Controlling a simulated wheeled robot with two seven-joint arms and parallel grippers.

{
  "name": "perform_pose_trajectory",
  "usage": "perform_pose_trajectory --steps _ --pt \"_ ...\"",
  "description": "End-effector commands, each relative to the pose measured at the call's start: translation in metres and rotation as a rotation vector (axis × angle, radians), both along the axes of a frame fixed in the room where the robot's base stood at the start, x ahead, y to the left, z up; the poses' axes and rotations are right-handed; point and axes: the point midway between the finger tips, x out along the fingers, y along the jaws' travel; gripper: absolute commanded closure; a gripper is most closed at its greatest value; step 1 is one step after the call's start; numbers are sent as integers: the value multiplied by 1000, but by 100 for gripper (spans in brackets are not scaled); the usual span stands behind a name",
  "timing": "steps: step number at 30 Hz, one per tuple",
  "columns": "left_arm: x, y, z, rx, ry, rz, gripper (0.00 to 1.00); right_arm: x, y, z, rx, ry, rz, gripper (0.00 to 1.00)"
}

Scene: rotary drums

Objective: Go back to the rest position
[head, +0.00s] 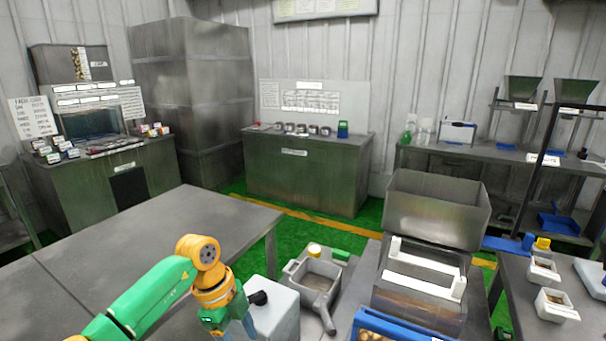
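My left arm, green and orange, reaches in from the lower left over the front of the grey table. Its wrist bends down and my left gripper (238,328) points downward at the bottom edge, beside a pale grey box with a black knob (278,312). The fingertips are cut off or hidden, so I cannot tell whether they are open or hold anything. My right arm and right gripper are not in view.
A grey scoop-like tray (318,283) stands right of the box. A metal machine (437,215) with white bars and a blue-edged tray (400,325) stand at right. White containers (555,305) are on the right table. The left grey table (150,240) is bare.

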Motion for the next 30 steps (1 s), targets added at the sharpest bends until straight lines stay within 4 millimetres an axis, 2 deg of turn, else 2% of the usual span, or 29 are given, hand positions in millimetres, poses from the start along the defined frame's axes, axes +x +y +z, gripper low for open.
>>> perform_pose_trajectory --steps 5,8,9,12,14,16,17,18,20,21,23,24,26,27,30 --pt "-10 -49 -24 -263 11 -74 38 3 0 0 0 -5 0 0" --pt "-16 -91 -37 -522 -10 -82 38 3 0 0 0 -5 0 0" --pt "-17 -107 -41 -639 -32 -62 38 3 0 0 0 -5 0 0" --pt "-8 -134 -52 -916 -124 85 38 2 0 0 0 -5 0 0" --pt "3 -134 -68 -1044 -205 266 38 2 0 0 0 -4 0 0" --pt "14 -108 -113 -1088 -313 586 38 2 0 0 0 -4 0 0" --pt "13 -91 -138 -1060 -348 722 38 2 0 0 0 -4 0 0" --pt "6 -68 -171 -995 -378 879 38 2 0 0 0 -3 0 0" --pt "-18 -35 -221 -864 -388 1074 38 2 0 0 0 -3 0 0" --pt "-40 -16 -252 -766 -379 1179 38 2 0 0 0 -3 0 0" --pt "-81 10 -295 -610 -342 1312 38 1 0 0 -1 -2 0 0" --pt "-113 25 -320 -504 -306 1384 38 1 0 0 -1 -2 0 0" --pt "-165 44 -352 -346 -238 1473 38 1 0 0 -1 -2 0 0" --pt "-200 54 -368 -250 -186 1518 38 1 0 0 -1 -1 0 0" --pt "-281 69 -394 -46 -58 1590 38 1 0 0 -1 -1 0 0"
